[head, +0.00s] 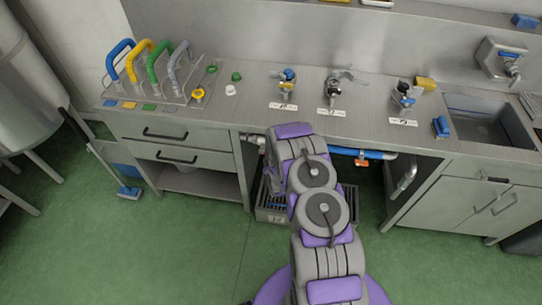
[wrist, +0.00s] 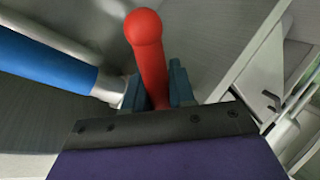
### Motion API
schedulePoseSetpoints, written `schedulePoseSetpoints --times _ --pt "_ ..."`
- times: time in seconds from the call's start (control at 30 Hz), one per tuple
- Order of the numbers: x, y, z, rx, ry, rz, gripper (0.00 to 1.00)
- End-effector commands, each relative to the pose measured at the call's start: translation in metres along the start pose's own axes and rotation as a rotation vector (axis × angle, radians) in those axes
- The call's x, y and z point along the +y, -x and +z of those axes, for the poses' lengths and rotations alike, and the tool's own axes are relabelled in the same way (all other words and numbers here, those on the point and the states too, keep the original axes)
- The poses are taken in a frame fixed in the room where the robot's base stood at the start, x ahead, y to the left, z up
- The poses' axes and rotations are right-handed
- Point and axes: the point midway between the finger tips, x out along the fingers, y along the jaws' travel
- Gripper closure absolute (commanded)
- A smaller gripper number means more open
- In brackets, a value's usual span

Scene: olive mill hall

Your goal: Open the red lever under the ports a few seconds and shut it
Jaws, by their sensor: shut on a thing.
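In the wrist view a red lever (wrist: 148,55) with a rounded knob end stands between the two fingers of my gripper (wrist: 157,90). The fingers are shut on it, one on each side, below the knob. A blue-sleeved pipe (wrist: 45,62) runs to a pale fitting just left of the fingers. In the head view my arm reaches under the counter (head: 225,100), and it hides the gripper and the red lever. Several ports (head: 332,93) with small labels sit on the counter top above.
A blue pipe (head: 355,153) with an orange part runs under the counter edge. A dark crate (head: 270,213) stands on the floor below, partly behind my arm. A sink (head: 485,125) is at the right and drawers (head: 165,135) are at the left. The green floor in front is clear.

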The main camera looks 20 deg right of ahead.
Motion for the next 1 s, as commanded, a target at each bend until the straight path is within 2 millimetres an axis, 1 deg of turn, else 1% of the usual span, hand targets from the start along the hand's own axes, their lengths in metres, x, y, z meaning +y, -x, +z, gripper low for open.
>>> schedulePoseSetpoints --times 0.2,0.23,0.43,0.77,0.87,1.0 --pt "0.001 -0.001 -0.002 0.006 0.002 0.003 1.0" --pt "0.001 -0.001 -0.002 0.006 0.002 0.003 0.74" --pt "0.001 -0.001 -0.002 0.004 0.0 0.003 0.55" --pt "0.002 0.0 -0.001 0.013 -0.018 0.006 0.55" --pt "-0.001 -0.002 0.001 0.036 -0.064 0.006 0.55" --pt "-0.009 -0.006 -0.001 0.105 -0.185 0.006 0.55"
